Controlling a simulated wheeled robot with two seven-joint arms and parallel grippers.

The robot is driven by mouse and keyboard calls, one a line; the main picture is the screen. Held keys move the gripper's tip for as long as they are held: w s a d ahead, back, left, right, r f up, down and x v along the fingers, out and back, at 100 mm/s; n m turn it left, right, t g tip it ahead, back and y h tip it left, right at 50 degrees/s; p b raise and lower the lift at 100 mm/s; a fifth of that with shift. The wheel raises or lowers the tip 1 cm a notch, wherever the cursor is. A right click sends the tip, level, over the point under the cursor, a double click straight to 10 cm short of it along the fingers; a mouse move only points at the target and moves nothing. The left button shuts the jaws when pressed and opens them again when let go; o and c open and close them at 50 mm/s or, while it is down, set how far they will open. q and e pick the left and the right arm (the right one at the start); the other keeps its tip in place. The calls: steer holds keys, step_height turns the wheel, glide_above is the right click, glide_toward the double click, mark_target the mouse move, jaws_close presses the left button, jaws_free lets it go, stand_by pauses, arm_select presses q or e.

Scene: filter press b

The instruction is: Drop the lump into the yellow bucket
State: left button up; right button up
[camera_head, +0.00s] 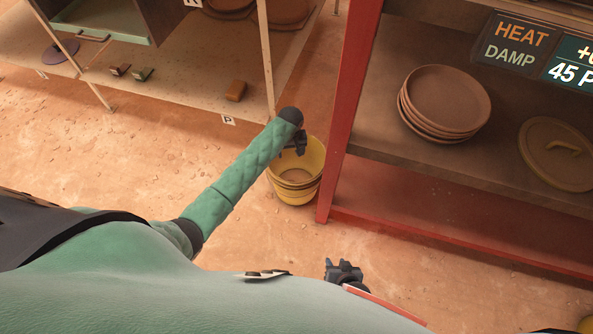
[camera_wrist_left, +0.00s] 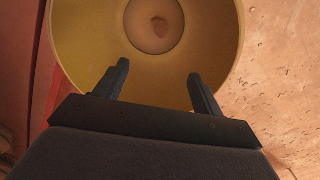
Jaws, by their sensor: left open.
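The yellow bucket (camera_head: 296,188) stands on the floor beside the red post of the rack. My left gripper (camera_head: 301,143) is above the bucket's opening. In the left wrist view the fingers of this gripper (camera_wrist_left: 159,72) are apart with nothing between them, over the yellow bucket (camera_wrist_left: 215,40). A small reddish-brown lump (camera_wrist_left: 159,27) lies on the bucket's round bottom. My right gripper (camera_head: 343,270) is low in the head view, away from the bucket; its jaws are too small to read.
A red rack (camera_head: 345,115) at right holds stacked clay plates (camera_head: 447,98) and a round lid (camera_head: 560,153). The sandy floor in front is mostly clear.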

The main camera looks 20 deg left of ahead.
arm_select(q)
step_height(320, 180, up, 7)
steer(key=shift+f+p, duration=0.2)
steer(key=shift+p, duration=0.15)
stand_by(0.3)
